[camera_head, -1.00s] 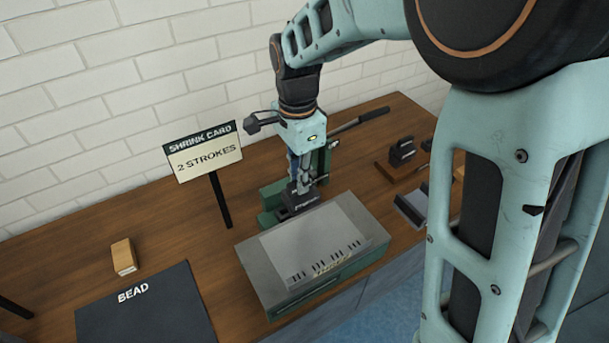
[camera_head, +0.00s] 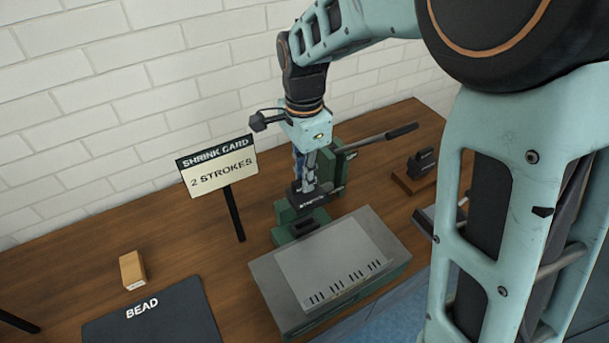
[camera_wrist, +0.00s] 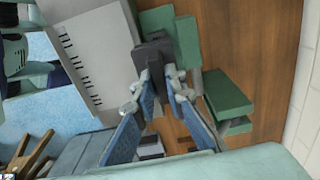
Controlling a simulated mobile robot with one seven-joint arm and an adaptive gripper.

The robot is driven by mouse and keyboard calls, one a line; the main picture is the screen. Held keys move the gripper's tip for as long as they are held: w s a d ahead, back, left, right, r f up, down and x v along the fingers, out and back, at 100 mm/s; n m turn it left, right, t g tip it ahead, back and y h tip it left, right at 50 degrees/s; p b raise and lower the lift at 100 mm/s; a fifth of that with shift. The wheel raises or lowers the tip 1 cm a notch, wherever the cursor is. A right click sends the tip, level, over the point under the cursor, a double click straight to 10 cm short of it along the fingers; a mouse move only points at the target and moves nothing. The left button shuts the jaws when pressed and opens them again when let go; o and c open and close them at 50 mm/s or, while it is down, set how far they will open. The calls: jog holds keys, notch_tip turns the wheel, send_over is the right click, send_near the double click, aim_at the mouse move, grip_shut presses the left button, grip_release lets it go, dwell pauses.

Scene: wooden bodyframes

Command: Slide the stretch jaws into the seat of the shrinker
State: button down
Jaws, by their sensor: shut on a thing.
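My gripper (camera_head: 309,180) is shut on the stretch jaws (camera_head: 313,199), a dark block with pale lettering on its front. The wrist view shows the fingers (camera_wrist: 164,80) clamped on the same block (camera_wrist: 153,52). The shrinker (camera_head: 338,168) is a green machine with a long dark-handled lever. The block is held over the shrinker's green base (camera_head: 292,236), which has a dark recess at its front. The wrist view shows green shrinker parts (camera_wrist: 228,102) beside and beyond the block. I cannot tell whether the block touches the seat, as the gripper and block hide it.
A grey plate with a pale marked sheet (camera_head: 335,262) lies just in front of the shrinker. A dark block on a wooden stand (camera_head: 417,178) is to the right. A "2 strokes" sign (camera_head: 220,170) stands left. A dark BEAD mat (camera_head: 150,318) and wooden block (camera_head: 132,270) are further left.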

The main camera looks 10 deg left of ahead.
aim_at(305, 204)
jog(key=shift+f+b, duration=2.1)
jog(key=shift+f, duration=0.7)
jog(key=shift+f+b, duration=1.2)
jog(key=shift+f, duration=0.6)
jog(key=c, duration=1.9)
grip_release()
jog(key=shift+c, duration=0.2)
jog(key=shift+o, duration=0.3)
jog(key=shift+s+f, duration=0.1)
notch_tip(305, 204, up, 12)
jog(key=shift+r, duration=0.1)
